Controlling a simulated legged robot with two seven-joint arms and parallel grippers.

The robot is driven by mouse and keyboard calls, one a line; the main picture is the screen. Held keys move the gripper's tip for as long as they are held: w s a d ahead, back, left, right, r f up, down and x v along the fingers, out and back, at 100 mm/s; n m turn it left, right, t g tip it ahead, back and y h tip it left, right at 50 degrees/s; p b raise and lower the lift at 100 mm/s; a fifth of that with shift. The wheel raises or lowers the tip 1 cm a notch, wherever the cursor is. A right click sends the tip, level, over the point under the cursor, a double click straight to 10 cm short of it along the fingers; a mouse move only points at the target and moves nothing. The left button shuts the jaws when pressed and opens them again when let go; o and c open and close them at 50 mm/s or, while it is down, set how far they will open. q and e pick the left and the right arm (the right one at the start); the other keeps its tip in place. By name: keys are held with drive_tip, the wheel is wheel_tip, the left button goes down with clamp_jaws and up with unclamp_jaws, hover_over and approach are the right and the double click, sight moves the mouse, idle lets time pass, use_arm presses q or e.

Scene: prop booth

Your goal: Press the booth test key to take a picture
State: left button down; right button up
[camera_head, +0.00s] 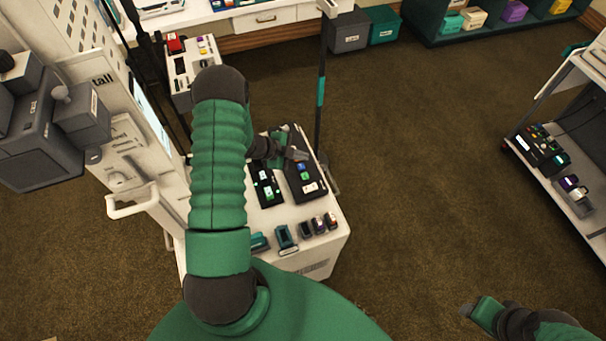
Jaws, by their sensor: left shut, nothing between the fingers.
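A black key box (311,190) with a few coloured keys, green and blue among them, lies on the white cart. A second, smaller black box (266,190) with green and white keys lies to its left. The labels are too small to read, so I cannot tell which key is the booth test key. My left gripper (300,155) is shut and empty over the far end of the larger box; I cannot tell whether it touches a key. My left forearm hides part of the cart. My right gripper (468,311) is at the bottom right, over bare floor, its fingers unclear.
The white cart (325,243) carries several small items along its front edge. A thin dark pole (320,110) stands beside it. The grey booth unit (45,140) is at the left. A shelf cart (560,190) stands at the right. Brown floor between is clear.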

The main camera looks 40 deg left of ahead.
sight(303, 176)
use_arm(q)
wheel_tip(303, 176, down, 8)
drive_tip(key=b, duration=0.7)
drive_tip(key=shift+w+f, duration=0.1)
drive_tip(key=shift+f, duration=0.15)
drive_tip(key=shift+d+f, duration=0.15)
drive_tip(key=shift+d+r, duration=0.25)
drive_tip(key=shift+d, duration=0.2)
drive_tip(key=shift+a+f, duration=0.2)
drive_tip(key=shift+a, duration=0.2)
use_arm(e)
drive_tip(key=s+x, duration=0.1)
drive_tip(key=x, duration=0.6)
drive_tip(key=shift+s+d+f, duration=0.25)
drive_tip(key=shift+d+f, duration=0.05)
drive_tip(key=shift+d, duration=0.05)
use_arm(q)
drive_tip(key=shift+d+r, duration=0.15)
drive_tip(key=shift+d, duration=0.15)
use_arm(e)
drive_tip(key=shift+d, duration=0.35)
use_arm(q)
drive_tip(key=shift+a, duration=0.25)
use_arm(e)
drive_tip(key=shift+a, duration=0.25)
use_arm(q)
drive_tip(key=shift+d, duration=0.15)
use_arm(e)
drive_tip(key=shift+d, duration=0.15)
